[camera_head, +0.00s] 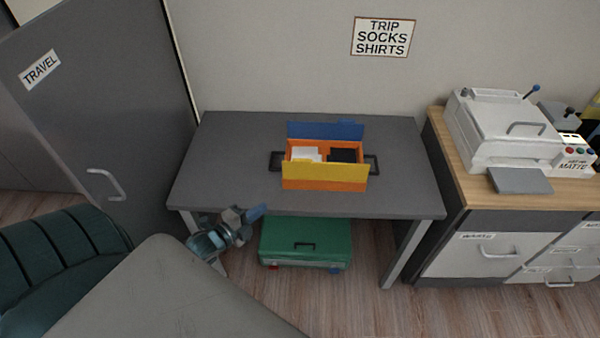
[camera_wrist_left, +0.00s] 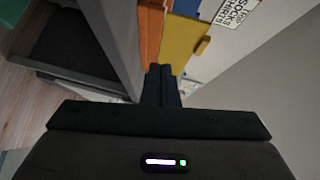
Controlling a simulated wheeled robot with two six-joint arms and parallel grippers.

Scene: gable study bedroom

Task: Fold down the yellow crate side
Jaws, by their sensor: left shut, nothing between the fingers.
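An orange crate (camera_head: 324,184) stands on the grey table. Its yellow side (camera_head: 325,171) stands up along the front, tilted slightly, and its blue side (camera_head: 326,130) stands up at the back. White and black folded items lie inside. My left gripper (camera_head: 258,212) is in front of the table's front edge, left of and below the crate, apart from it. In the left wrist view its fingers (camera_wrist_left: 163,73) are shut and empty, pointing towards the yellow side (camera_wrist_left: 185,42) and the orange wall (camera_wrist_left: 150,36). Whether they touch the yellow side cannot be told. My right gripper is not in view.
The table (camera_head: 225,165) is clear left and right of the crate. A green case (camera_head: 305,240) lies on the floor below. A white press (camera_head: 505,130) stands on the wooden-topped cabinet at right. A teal chair (camera_head: 60,255) and a grey door (camera_head: 95,110) are at left.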

